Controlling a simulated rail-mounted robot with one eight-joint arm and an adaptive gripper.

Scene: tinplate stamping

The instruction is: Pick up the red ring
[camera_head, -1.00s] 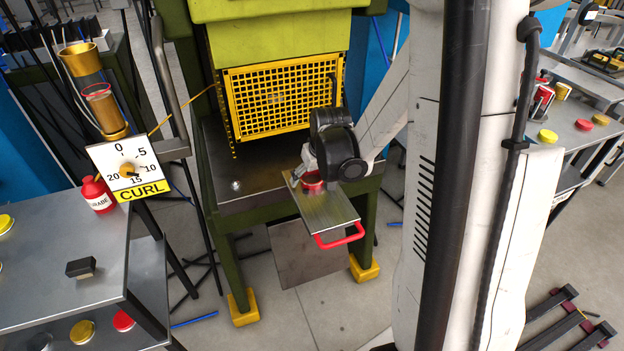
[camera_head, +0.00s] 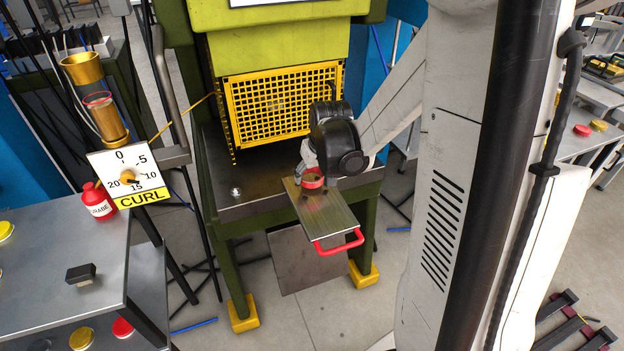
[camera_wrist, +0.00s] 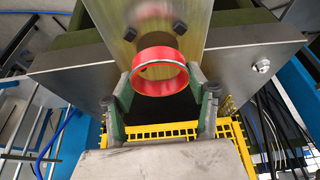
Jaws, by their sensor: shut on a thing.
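The red ring (camera_wrist: 160,88) sits between the two fingers of my gripper (camera_wrist: 163,92) in the wrist view, one finger against each side. In the head view the ring (camera_head: 313,182) shows at the upper end of a metal slide plate (camera_head: 328,214) with a red handle (camera_head: 339,242). My gripper (camera_head: 308,168) is shut on the ring there, partly hidden by my dark wrist. I cannot tell whether the ring touches the plate or is just above it.
A green press with a yellow mesh guard (camera_head: 283,103) stands behind the plate. At left are a CURL dial (camera_head: 128,179), a red bottle (camera_head: 98,201) and a grey table (camera_head: 60,250) with a black block (camera_head: 80,273). The floor before the plate is open.

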